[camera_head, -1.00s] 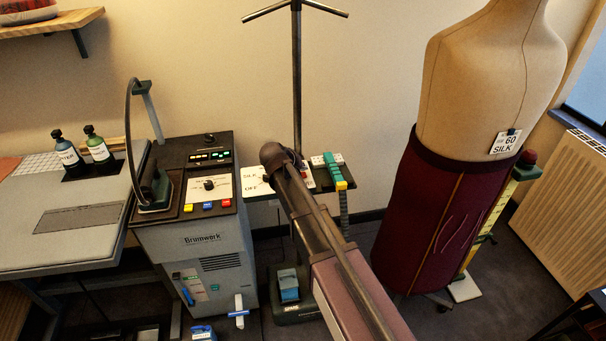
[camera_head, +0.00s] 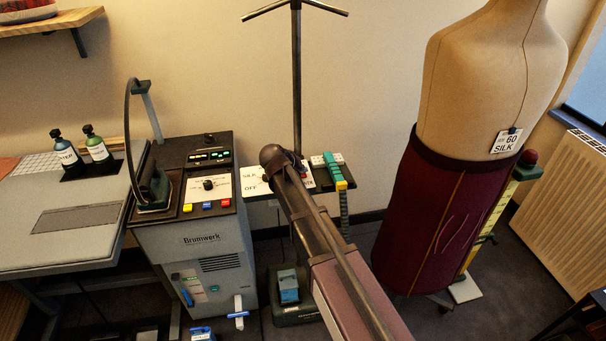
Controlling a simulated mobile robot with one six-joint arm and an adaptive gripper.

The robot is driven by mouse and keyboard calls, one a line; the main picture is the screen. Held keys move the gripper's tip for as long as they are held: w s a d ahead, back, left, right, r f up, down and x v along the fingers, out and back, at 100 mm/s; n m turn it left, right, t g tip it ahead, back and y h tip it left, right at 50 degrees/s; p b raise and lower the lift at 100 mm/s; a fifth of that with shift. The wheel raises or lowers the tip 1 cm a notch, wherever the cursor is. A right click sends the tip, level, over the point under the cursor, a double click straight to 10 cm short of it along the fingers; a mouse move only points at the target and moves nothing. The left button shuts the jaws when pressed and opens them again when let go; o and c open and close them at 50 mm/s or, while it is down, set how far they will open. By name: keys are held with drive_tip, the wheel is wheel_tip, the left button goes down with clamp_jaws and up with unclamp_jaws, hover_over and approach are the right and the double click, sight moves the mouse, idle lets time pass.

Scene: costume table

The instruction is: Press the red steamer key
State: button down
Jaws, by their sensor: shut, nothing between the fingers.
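The red key (camera_head: 226,203) is a small square at the right end of a row on the front edge of the grey Brunwerk steamer (camera_head: 205,262). A blue key (camera_head: 207,205) and a yellow key (camera_head: 187,208) sit to its left. The red key is uncovered and nothing touches it in this view. My arm reaches up from the bottom right, and its rounded dark end is right of the steamer panel, in front of a small side shelf. My gripper's fingers do not show; they are hidden or out of sight.
An iron (camera_head: 154,188) stands left of the keys, and a dial (camera_head: 209,184) is above them. A dark pole stand (camera_head: 297,85) rises behind my arm. A dress form (camera_head: 425,220) in a maroon skirt stands to the right. Two bottles (camera_head: 97,147) are on the left table.

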sight(302, 175)
drive_tip(key=shift+f, duration=0.2)
idle(0.4)
drive_tip(key=shift+r, duration=0.2)
drive_tip(key=shift+r+p, duration=0.5)
wheel_tip(302, 175, up, 6)
drive_tip(key=p, duration=0.6)
idle(0.5)
idle(1.4)
